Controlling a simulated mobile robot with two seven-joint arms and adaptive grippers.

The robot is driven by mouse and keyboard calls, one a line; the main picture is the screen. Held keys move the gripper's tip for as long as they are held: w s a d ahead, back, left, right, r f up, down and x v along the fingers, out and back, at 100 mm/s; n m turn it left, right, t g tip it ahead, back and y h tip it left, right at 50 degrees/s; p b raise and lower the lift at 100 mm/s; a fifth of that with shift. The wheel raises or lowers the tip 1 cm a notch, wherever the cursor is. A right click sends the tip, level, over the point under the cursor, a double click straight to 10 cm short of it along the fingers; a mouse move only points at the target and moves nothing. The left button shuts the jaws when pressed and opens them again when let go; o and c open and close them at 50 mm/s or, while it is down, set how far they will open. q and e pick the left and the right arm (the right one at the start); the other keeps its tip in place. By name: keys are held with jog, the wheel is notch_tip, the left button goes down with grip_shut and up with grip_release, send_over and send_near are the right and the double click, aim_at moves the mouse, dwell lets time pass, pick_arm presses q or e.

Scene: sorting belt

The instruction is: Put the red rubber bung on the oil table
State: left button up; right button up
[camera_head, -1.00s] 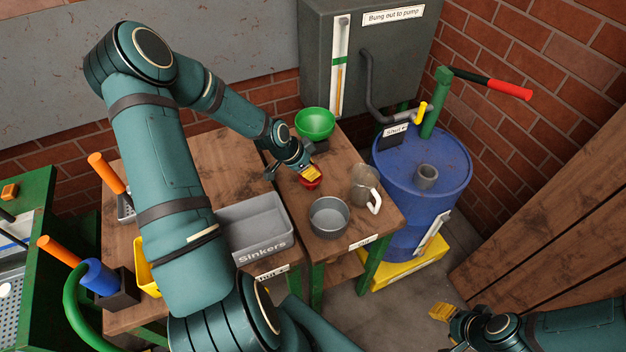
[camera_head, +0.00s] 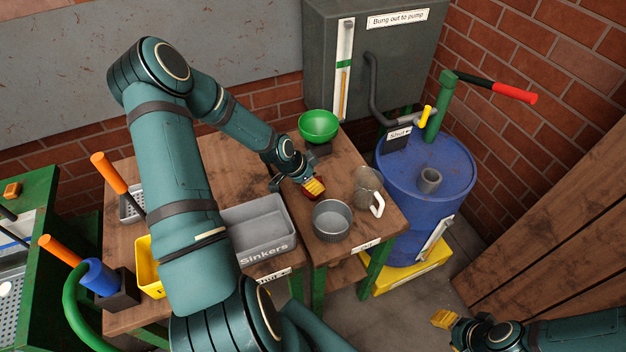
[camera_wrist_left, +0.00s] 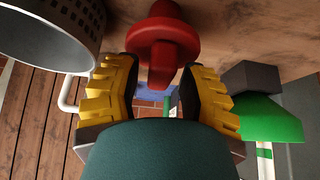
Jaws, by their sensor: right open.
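The red rubber bung (camera_wrist_left: 163,50) is on the wooden table top, with its stem between the yellow fingers of my left gripper (camera_wrist_left: 165,85) in the left wrist view. A gap shows between the fingers and the stem, so the gripper looks open around it. In the head view, my left gripper (camera_head: 314,187) is low over the oil table (camera_head: 345,258), and mostly hides the bung (camera_head: 316,196). My right gripper (camera_head: 441,319) is open and empty at the lower right, away from the tables.
A grey metal pot (camera_head: 332,219), a clear jug (camera_head: 369,190) and a green bowl (camera_head: 319,125) stand on the oil table near the left gripper. The grey Sinkers bin (camera_head: 262,247) is to the left. A blue drum (camera_head: 425,200) stands to the right.

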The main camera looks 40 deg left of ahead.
pick_arm(q)
jog(key=shift+r, duration=0.35)
jog(key=p+v, duration=0.3)
jog(key=v, duration=0.8)
jog(key=shift+s+r, duration=0.2)
jog(key=shift+r, duration=0.05)
jog(key=w+d+f+n+g+h, duration=0.1)
jog(key=d+f, duration=0.1)
jog(key=d, duration=0.6)
jog(key=w+d+f+n+h, duration=0.1)
jog(key=d+f+n, duration=0.15)
jog(key=d, duration=0.65)
jog(key=s+d+f+n+g, duration=0.1)
jog(key=s+d+f+n, duration=0.1)
jog(key=s+d, duration=0.2)
jog(key=s+d+f+n+g+y, duration=0.1)
jog(key=s+d+f+n, duration=0.1)
jog(key=d, duration=0.8)
jog(key=shift+s+d+f, duration=0.2)
jog(key=shift+s+f, duration=0.5)
jog(key=shift+s, duration=0.55)
